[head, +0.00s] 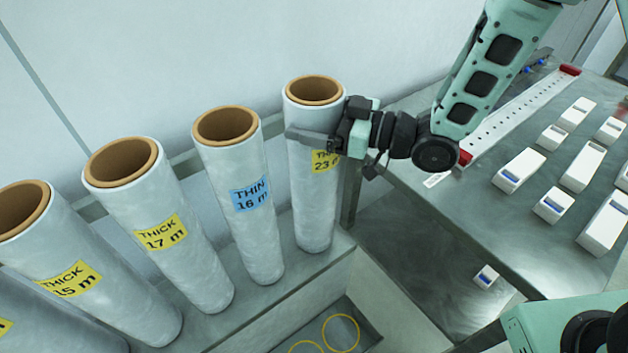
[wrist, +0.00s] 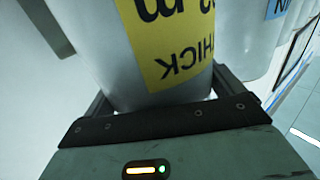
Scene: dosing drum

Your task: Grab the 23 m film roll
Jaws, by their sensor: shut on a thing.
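The 23 m film roll (head: 313,220) stands upright at the right end of a row of rolls in the head view. It is a pale wrapped tube with a brown core and a yellow "THICK 23 m" label, partly covered by my gripper. My gripper (head: 318,138) reaches in from the right and is shut around the upper part of this roll. In the wrist view the roll (wrist: 110,70) sits between the fingers, its yellow label upside down. The roll's base appears to rest on the shelf.
A THIN 16 m roll (head: 240,200) stands close on the left, then a THICK 17 m roll (head: 165,240) and a THICK 15 m roll (head: 80,280). A metal table (head: 450,190) with several white boxes and a ruler stands right. An open bin (head: 375,285) with yellow rings lies in front.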

